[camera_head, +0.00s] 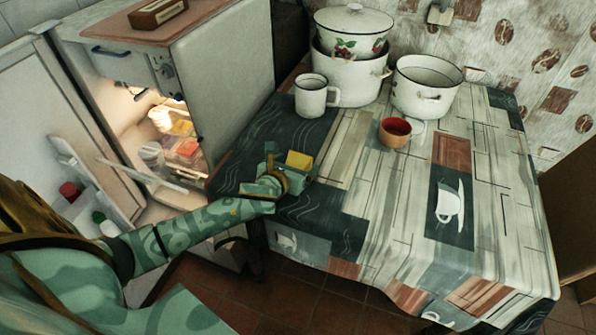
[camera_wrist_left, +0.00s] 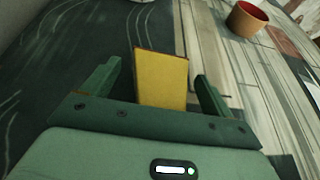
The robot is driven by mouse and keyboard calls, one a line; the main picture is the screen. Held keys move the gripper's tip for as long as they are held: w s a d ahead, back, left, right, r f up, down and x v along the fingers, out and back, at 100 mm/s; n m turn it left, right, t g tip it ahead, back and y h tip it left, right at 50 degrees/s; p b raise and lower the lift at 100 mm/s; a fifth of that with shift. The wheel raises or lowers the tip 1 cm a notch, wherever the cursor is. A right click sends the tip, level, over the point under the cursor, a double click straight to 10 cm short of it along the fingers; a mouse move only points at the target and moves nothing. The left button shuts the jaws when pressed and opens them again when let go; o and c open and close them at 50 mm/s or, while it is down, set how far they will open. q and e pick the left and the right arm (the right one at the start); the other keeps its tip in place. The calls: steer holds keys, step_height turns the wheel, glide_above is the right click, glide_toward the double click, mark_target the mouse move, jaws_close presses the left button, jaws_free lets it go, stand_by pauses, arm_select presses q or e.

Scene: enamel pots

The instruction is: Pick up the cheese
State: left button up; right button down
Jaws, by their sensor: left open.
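The cheese (camera_head: 299,160) is a yellow block on the near left part of the patterned table. In the left wrist view the cheese (camera_wrist_left: 161,80) stands between the two fingers, with a gap on each side. My left gripper (camera_head: 291,168) is open around it, and its fingers also show in the left wrist view (camera_wrist_left: 158,80). I cannot tell whether the cheese touches the tabletop. My right gripper is not in view.
A white mug (camera_head: 311,96), stacked enamel pots (camera_head: 348,75), another white pot (camera_head: 420,92) and a small brown cup (camera_head: 394,133) stand farther back on the table (camera_head: 345,195). An open fridge (camera_head: 225,80) is at left. The table's near right is clear.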

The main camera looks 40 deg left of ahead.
arm_select(q)
steer(key=shift+r, duration=0.1)
steer(key=c, duration=1.2)
